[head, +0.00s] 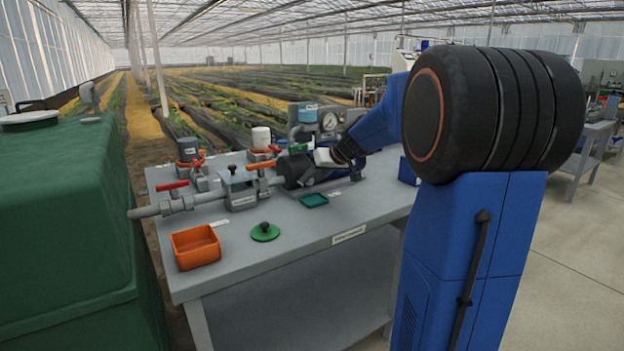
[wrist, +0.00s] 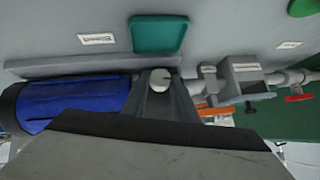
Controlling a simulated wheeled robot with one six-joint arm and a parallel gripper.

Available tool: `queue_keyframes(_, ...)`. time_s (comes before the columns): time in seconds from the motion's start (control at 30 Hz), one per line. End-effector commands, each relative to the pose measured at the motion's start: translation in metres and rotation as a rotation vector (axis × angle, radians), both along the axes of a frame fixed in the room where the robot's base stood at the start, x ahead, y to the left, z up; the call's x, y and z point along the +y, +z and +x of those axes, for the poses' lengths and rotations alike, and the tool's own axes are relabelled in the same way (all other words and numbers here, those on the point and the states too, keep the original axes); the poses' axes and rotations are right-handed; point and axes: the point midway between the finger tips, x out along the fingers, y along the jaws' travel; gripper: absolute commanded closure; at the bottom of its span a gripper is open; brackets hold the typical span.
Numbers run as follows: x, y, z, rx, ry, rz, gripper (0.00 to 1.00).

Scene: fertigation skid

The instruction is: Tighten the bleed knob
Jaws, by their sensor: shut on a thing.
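In the wrist view, a small pale round knob (wrist: 160,77), which I take to be the bleed knob, sits between the fingertips of my gripper (wrist: 161,90). The grey fingers are shut on it from both sides. Its stem and thread are hidden by the fingers. In the head view, my gripper (head: 323,158) reaches in from the right over the pipework beside a dark cylindrical housing (head: 291,168). A blue cylinder (wrist: 70,103) lies to the left in the wrist view.
Red-handled valves (head: 172,186) are on the pipe at left. A gauge unit (head: 328,122) stands behind. A green tank (head: 62,220) is left.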

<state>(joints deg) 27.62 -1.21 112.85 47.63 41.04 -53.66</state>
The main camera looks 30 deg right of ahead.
Motion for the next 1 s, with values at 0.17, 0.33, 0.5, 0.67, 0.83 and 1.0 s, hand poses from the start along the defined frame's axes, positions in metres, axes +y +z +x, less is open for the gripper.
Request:
queue_keyframes(0.17, -0.004, -0.001, 0.0, 0.004, -0.003, 0.099, 0.97)
queue_keyframes(0.33, -0.006, -0.002, 0.0, 0.009, -0.003, 0.242, 0.96)
queue_keyframes(0.5, -0.009, -0.004, 0.0, 0.014, -0.003, 0.404, 0.96)
queue_keyframes(0.67, -0.011, -0.006, 0.001, 0.019, -0.003, 0.557, 0.96)
queue_keyframes(0.83, -0.012, -0.008, 0.001, 0.025, -0.003, 0.718, 0.96)
queue_keyframes(1.0, -0.013, -0.01, 0.001, 0.03, -0.002, 0.873, 0.96)
